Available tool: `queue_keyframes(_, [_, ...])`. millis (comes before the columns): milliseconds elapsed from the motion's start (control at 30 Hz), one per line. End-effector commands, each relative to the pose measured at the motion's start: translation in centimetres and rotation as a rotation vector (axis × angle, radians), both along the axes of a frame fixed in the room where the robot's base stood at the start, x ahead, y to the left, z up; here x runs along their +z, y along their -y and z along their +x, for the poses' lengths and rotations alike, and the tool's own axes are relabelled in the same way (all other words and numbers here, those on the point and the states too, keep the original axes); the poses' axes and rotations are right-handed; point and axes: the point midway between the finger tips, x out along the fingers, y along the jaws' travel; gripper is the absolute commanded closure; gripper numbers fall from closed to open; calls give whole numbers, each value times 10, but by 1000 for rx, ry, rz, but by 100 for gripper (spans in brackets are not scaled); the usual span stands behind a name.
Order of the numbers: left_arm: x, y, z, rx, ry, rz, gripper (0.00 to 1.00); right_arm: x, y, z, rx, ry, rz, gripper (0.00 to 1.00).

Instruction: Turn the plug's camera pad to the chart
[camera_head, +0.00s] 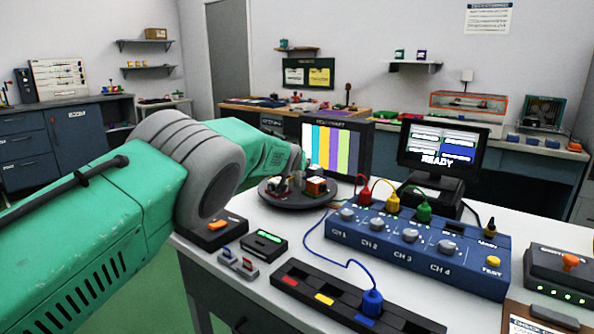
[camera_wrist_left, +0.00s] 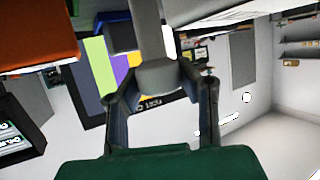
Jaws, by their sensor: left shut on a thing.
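The chart, a screen with coloured vertical bars (camera_head: 337,147), stands at the back of the bench; its bars also show in the left wrist view (camera_wrist_left: 100,75). In front of it is a dark round turntable (camera_head: 298,199) carrying an orange block (camera_head: 316,185) and small parts. My left gripper (camera_wrist_left: 158,78) is shut on a grey piece (camera_wrist_left: 160,73) with a grey post rising from it. I cannot tell which part is the plug's camera pad. My right gripper is not in view.
A blue channel box (camera_head: 415,250) with red, yellow and green plugs stands right of the turntable. A monitor (camera_head: 444,147) reading READY is behind it. A black strip (camera_head: 345,302) with a blue plug and cable (camera_head: 372,300) lies in front. A small black device (camera_head: 263,243) sits nearby.

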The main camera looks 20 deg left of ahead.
Motion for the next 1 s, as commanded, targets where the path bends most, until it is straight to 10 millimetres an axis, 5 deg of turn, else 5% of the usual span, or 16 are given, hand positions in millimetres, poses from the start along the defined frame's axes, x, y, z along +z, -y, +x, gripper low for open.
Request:
queue_keyframes(500, [6,3,4,4,10,-2,100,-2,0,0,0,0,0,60])
queue_keyframes(533, [6,3,4,4,10,-2,64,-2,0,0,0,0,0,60])
queue_keyframes(600, [5,3,4,4,9,-2,48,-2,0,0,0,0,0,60])
queue_keyframes(1000, [2,2,1,7,1,0,48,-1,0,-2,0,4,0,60])
